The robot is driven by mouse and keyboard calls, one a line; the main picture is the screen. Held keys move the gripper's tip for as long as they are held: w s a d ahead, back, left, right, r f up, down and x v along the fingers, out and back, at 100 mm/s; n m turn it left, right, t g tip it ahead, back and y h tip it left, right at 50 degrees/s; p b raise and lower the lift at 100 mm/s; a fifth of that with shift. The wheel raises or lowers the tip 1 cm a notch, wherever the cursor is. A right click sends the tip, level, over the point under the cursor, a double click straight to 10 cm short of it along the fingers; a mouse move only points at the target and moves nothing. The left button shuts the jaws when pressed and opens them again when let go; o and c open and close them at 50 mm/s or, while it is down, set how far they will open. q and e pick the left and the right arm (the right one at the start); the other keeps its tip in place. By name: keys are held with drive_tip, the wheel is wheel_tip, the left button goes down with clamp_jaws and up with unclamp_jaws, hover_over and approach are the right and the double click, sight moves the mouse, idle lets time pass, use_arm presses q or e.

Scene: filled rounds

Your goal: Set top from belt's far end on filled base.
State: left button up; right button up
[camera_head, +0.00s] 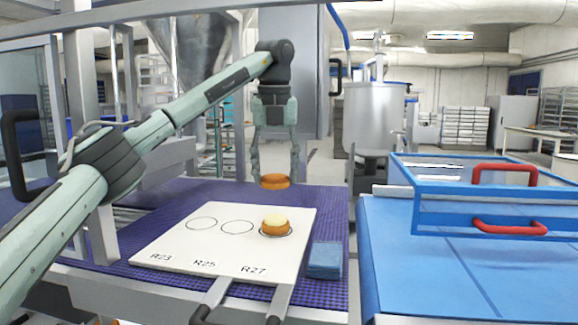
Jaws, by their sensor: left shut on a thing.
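My left gripper (275,168) is shut on a round brown top (275,181) and holds it in the air, above and behind the white board. The filled base (276,226), a golden round with pale cream filling, sits on the right-hand ring of the board (190,252), above the label R27. The held top is apart from the base, with a gap between them in the picture. The other two rings, by R23 and R25, are empty. My right gripper is not in view.
A purple belt (160,215) runs under and behind the board. A folded blue cloth (325,260) lies right of the board. At the right, a blue table (400,270) bears a clear blue-framed case (420,215) with red handles (505,170). Two dark-ended handles (205,305) jut out in front.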

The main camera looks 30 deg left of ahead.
use_arm(q)
drive_tip(key=shift+w, duration=0.1)
drive_tip(key=shift+s+f, duration=0.3)
drive_tip(key=shift+f, duration=2.2)
drive_tip(key=shift+w+f, duration=0.1)
drive_tip(key=shift+f, duration=0.3)
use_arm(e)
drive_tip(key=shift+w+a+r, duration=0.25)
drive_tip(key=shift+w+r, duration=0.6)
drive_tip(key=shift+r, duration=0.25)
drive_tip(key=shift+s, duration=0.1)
